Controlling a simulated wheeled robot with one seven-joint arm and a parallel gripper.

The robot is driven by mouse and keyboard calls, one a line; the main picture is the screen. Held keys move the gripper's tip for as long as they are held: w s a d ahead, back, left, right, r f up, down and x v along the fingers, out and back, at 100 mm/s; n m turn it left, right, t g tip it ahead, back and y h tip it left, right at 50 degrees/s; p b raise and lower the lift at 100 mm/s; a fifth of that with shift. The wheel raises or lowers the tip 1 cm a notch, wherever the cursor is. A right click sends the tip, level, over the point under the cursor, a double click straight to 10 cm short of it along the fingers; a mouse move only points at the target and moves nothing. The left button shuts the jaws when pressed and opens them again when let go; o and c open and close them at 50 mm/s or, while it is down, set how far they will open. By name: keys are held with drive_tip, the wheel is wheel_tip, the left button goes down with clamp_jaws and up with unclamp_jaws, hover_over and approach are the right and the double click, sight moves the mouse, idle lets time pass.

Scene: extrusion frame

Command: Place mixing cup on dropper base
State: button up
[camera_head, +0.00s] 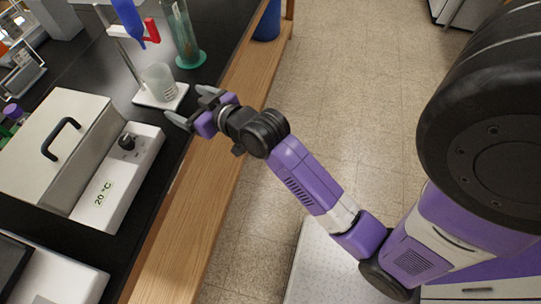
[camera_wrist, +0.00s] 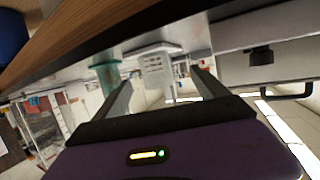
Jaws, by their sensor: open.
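The cup looks clear of both fingers.
A green-based glass cylinder (camera_head: 184,40) stands close behind the cup, to its right. A white heater box (camera_head: 62,140) with a black handle and knob sits at left. The bench's wooden edge (camera_head: 190,215) runs below my gripper.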

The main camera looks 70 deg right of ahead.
drive_tip(key=s+a+f+n+y, duration=0.2)
drive_tip(key=s+a+f, duration=0.2)
drive_tip(key=s+a, duration=0.9)
drive_tip(key=s+a+r+n+y, duration=0.1)
drive_tip(key=s+a+r, duration=0.1)
drive_tip(key=s, duration=0.5)
drive_tip(key=s+a+r+n+t+y, duration=0.1)
drive_tip(key=s+a+r+y, duration=0.1)
drive_tip(key=s, duration=0.6)
drive_tip(key=shift+a+r, duration=0.5)
drive_tip(key=shift+a, duration=0.6)
